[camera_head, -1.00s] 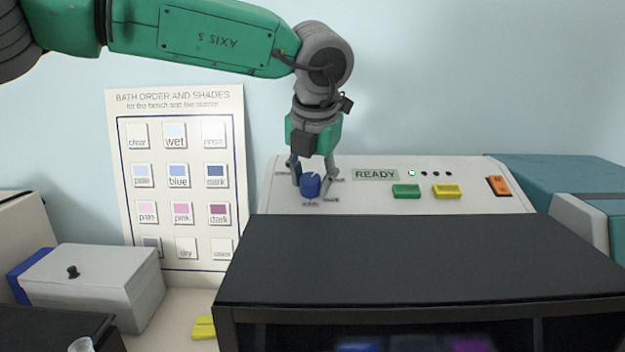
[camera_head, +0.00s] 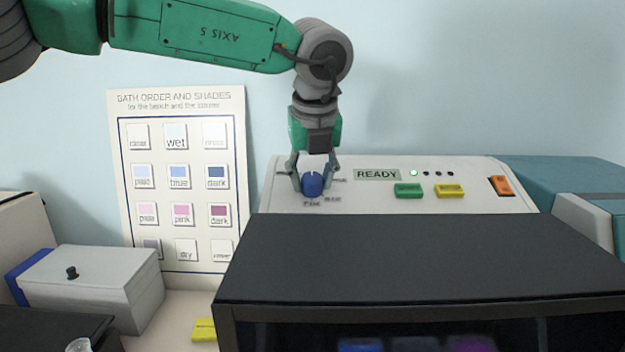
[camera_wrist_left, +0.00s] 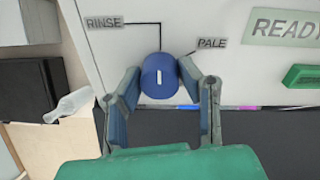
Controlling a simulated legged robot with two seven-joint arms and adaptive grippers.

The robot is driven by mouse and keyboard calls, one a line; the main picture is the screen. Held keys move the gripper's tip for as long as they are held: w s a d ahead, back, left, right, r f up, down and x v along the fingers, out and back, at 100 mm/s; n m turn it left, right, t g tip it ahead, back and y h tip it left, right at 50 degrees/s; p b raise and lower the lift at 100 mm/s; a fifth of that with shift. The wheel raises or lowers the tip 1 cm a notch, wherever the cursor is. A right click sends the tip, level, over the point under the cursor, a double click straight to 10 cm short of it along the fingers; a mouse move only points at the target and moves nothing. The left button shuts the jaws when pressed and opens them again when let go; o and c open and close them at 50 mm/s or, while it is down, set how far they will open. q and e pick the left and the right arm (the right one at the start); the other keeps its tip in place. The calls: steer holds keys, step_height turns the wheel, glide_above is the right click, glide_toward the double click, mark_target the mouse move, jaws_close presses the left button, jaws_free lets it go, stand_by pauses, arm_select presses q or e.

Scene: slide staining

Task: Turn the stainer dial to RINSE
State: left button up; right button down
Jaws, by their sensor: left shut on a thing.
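The blue stainer dial (camera_head: 312,185) sits at the left of the stainer's pale sloping panel (camera_head: 400,207). My left gripper (camera_head: 313,181) comes down from above, its fingers shut on the dial's two sides. In the left wrist view the dial (camera_wrist_left: 159,84) has a short white mark running up and down. The mark is in line with the lead line of the RINSE label (camera_wrist_left: 105,22). The PALE label (camera_wrist_left: 212,43) is to the dial's right. Labels below the dial in the head view are too small to read surely. My right gripper is not in view.
A READY display (camera_head: 377,174), green button (camera_head: 408,191), yellow button (camera_head: 450,191) and orange switch (camera_head: 500,186) lie right of the dial. The stainer's dark lid (camera_head: 420,258) is in front. A lidded grey box (camera_head: 90,283) and a shade chart (camera_head: 180,108) are at left.

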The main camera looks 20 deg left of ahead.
arm_select(q)
steer(key=shift+s+f, duration=0.15)
steer(key=shift+f, duration=0.15)
steer(key=o, duration=1.1)
steer(key=shift+o, duration=0.2)
steer(key=shift+r, duration=0.1)
steer(key=shift+d+r, duration=0.1)
steer(key=shift+r, duration=0.35)
steer(key=v, duration=1.1)
steer(key=shift+d, duration=0.15)
